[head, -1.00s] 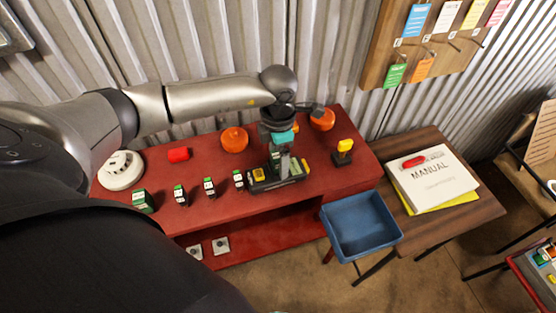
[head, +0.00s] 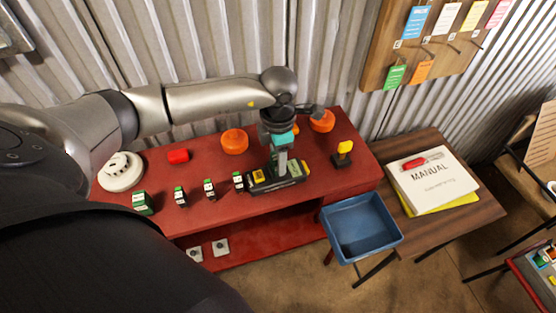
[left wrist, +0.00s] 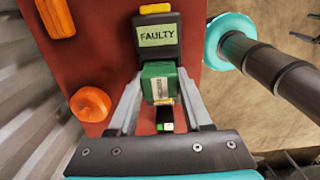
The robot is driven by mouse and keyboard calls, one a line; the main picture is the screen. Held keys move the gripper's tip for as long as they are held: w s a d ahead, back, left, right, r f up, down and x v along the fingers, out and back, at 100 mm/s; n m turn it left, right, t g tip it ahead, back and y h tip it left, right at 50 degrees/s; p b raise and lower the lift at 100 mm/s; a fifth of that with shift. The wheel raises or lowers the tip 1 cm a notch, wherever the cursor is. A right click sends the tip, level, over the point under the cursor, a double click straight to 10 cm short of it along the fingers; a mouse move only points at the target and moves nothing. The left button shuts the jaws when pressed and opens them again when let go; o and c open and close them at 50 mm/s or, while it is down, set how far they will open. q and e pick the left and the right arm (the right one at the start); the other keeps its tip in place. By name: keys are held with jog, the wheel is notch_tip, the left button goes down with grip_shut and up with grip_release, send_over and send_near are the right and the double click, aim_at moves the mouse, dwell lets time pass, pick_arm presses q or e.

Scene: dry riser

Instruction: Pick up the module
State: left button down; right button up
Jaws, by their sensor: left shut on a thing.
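My left gripper (head: 281,166) points down over a dark base (head: 293,180) on the red bench. In the left wrist view its two fingers (left wrist: 161,85) are shut on a green box-shaped module (left wrist: 158,72) with a pale label. The module sits between the fingers, close to a black block with a "FAULTY" label (left wrist: 157,36). I cannot tell whether the module is still seated in the base. In the head view the module is mostly hidden by the gripper. My right gripper is not in view.
The red bench (head: 225,170) holds small green-and-black modules (head: 210,188), a green box (head: 142,203), a white round detector (head: 121,172), orange round things (head: 234,141) and a yellow-topped switch (head: 343,150). A blue bin (head: 362,207) and a manual (head: 432,180) stand to the right.

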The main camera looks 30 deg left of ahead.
pick_arm(q)
jog(key=shift+r, duration=0.1)
notch_tip(320, 180, up, 24)
jog(key=p, duration=0.2)
jog(key=shift+r, duration=0.2)
dwell(0.9)
jog(key=shift+f, duration=0.15)
dwell(1.3)
